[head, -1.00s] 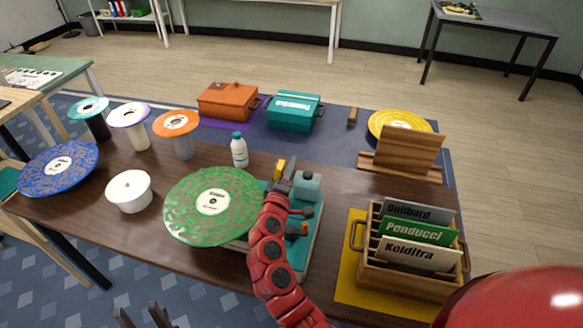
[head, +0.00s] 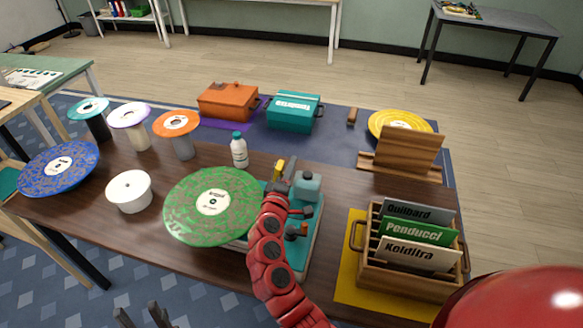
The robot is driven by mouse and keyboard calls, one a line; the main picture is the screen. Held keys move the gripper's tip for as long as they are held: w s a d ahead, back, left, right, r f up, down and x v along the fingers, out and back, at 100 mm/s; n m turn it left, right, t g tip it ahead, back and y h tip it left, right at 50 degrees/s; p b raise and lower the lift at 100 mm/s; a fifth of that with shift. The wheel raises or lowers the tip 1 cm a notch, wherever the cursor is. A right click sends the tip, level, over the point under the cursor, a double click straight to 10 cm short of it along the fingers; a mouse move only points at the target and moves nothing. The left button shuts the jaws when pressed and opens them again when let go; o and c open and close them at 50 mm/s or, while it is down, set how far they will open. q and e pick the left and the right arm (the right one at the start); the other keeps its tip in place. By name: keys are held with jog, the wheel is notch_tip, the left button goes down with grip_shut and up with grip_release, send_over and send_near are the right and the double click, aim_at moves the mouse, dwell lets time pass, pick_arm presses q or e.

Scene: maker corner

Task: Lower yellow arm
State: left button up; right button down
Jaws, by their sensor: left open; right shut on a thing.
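The turntable (head: 312,235) is a teal box on the dark table, with a green patterned record (head: 190,205) on its left side. The yellow arm (head: 279,168) shows as a small yellow piece at the back of the turntable. My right gripper (head: 284,182) is shut on the yellow arm there; my red wrist hides most of the grip and the arm's length. I cannot tell how high the yellow arm's tip is above the record. My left gripper (head: 140,316) is open and empty at the bottom edge, low in front of the table.
A white bottle (head: 239,151) stands close behind the record. A white round pot (head: 129,191) and a blue record (head: 59,168) are at left. A wooden crate of sleeves (head: 405,275) on a yellow mat stands close right of the turntable.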

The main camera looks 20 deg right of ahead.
jog(key=shift+w+a+r+n+p, duration=0.2)
jog(key=shift+a+n+p, duration=0.2)
jog(key=shift+n, duration=0.1)
jog(key=shift+w+a+r+n+p, duration=0.2)
jog(key=shift+a+n+p, duration=0.15)
jog(key=shift+n, duration=0.15)
jog(key=w+a+n+p, duration=0.1)
jog(key=a+n, duration=0.1)
jog(key=n, duration=0.1)
jog(key=w+a+f+n, duration=0.1)
jog(key=w+a+n, duration=0.1)
jog(key=n, duration=0.2)
jog(key=w+a+f+n+p, duration=0.1)
jog(key=a+n, duration=0.2)
jog(key=shift+w+f+n+p, duration=0.2)
jog(key=shift+w+n+p, duration=0.15)
jog(key=shift+n, duration=0.05)
jog(key=n, duration=0.1)
jog(key=a+f+n+b, duration=0.1)
jog(key=shift+w+f+n, duration=0.3)
jog(key=shift+w, duration=0.1)
jog(key=shift+w+a+f+n+b, duration=0.3)
jog(key=shift+f+n, duration=0.2)
jog(key=shift+n, duration=0.2)
jog(key=shift+w+a+f+n+b, duration=0.15)
jog(key=shift+f+n+b, duration=0.3)
jog(key=shift+n, duration=0.25)
jog(key=shift+s, duration=0.1)
jog(key=c, duration=0.8)
grip_release()
